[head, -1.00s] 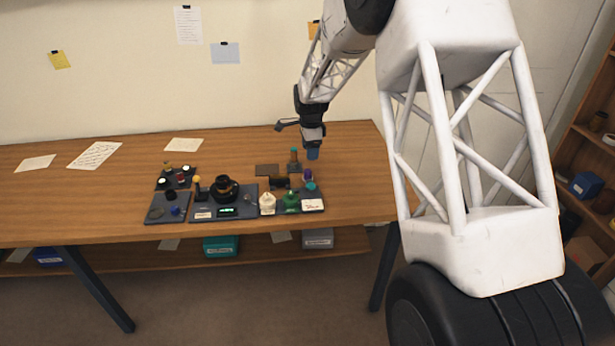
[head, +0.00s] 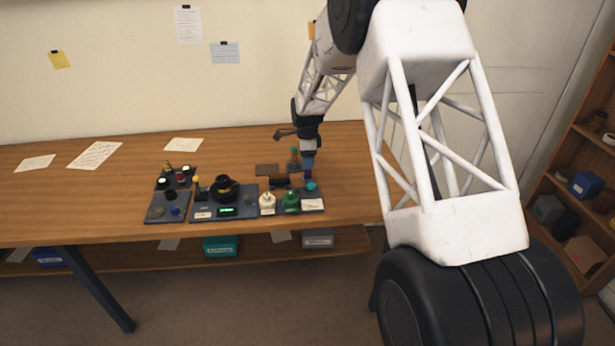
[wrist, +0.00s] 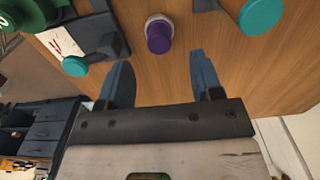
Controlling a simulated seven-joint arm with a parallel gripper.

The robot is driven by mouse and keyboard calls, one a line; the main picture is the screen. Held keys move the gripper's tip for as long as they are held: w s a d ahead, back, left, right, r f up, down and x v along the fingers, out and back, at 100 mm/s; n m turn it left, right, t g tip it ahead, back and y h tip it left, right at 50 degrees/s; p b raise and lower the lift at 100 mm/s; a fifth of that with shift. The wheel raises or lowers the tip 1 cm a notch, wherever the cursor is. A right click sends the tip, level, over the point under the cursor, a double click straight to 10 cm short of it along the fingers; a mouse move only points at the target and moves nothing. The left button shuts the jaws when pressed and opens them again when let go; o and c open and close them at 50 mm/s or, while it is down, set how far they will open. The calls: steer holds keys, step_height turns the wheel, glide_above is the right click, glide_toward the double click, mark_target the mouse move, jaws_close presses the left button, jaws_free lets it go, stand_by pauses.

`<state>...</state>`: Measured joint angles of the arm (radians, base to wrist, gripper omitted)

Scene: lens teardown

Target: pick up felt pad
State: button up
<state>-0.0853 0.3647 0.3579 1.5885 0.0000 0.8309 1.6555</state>
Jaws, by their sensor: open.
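A small purple-topped piece with a pale round rim stands on the bare wood in the wrist view (wrist: 159,37). It is probably the felt pad, but I cannot tell for sure. My gripper (wrist: 161,60) is open, its two blue fingers apart, with the purple piece ahead of the gap between them and nothing held. In the head view my gripper (head: 308,172) is low over the right end of the group of parts and hides the purple piece.
A teal knob (wrist: 75,66) sits by a labelled dark tray (wrist: 95,35), left of my fingers. Another teal knob (wrist: 262,15) is to the right. The table's right side is clear.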

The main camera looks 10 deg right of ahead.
mark_target(307, 171)
steer(key=shift+f, duration=0.35)
steer(key=shift+d+f, duration=0.1)
steer(key=shift+f, duration=2.5)
steer(key=c, duration=1.1)
steer(key=shift+o, duration=0.2)
steer(key=shift+r, duration=0.1)
steer(key=shift+r, duration=4.95)
